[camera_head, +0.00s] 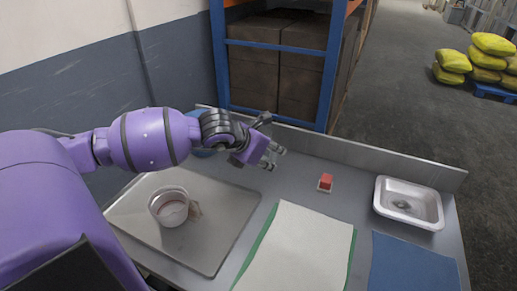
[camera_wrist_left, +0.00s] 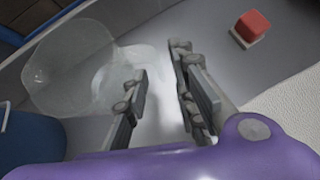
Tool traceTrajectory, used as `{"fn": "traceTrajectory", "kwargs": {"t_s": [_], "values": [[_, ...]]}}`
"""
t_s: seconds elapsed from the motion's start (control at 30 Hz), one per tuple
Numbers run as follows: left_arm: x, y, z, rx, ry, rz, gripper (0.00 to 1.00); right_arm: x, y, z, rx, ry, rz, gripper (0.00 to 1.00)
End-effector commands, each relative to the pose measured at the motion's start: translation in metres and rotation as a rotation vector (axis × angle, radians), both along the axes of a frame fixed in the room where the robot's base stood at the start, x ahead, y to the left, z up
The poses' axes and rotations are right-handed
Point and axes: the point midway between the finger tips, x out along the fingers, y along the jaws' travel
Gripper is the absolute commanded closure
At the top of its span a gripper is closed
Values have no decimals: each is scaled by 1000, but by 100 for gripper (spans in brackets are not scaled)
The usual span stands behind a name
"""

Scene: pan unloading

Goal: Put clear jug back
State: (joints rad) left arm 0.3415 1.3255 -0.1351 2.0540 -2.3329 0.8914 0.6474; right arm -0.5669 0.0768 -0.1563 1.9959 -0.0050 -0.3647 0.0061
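The clear jug (camera_wrist_left: 72,68) shows in the left wrist view at upper left, as a see-through shape with a pale part reaching toward my left gripper. I cannot make it out in the head view, where my arm covers part of the table's back. My left gripper (camera_head: 274,157) is over the back of the table in the head view. In the left wrist view the gripper (camera_wrist_left: 165,95) has its two fingers apart with nothing solid between them. One finger overlaps the jug's edge; I cannot tell if they touch. My right gripper is not in view.
A metal tray (camera_head: 223,222) bears a whitish container (camera_head: 172,207). A blue vessel (camera_wrist_left: 32,137) is partly behind my arm. A red block (camera_head: 326,181), a white mat (camera_head: 300,250), a blue mat (camera_head: 410,265) and a metal basin (camera_head: 408,203) lie to the right. A raised rim (camera_head: 400,163) edges the back.

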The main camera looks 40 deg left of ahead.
Motion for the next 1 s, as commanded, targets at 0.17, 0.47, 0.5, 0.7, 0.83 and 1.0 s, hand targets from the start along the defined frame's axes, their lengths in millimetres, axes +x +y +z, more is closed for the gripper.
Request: {"fn": "traceTrajectory", "kwargs": {"t_s": [0.17, 0.47, 0.5, 0.7, 0.83, 1.0], "values": [[-29, 3, 31, 1, -2, 0, 75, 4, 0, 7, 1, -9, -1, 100], [-56, 6, 58, 1, -1, 1, 75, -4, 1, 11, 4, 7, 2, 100], [-58, 6, 60, 0, -2, 1, 75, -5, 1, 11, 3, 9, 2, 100], [-60, 6, 61, 0, 0, 0, 75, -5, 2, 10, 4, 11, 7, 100], [-60, 6, 60, 0, -1, 0, 75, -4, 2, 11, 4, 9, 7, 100], [-60, 6, 60, 0, -1, 0, 75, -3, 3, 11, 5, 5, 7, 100]]}}
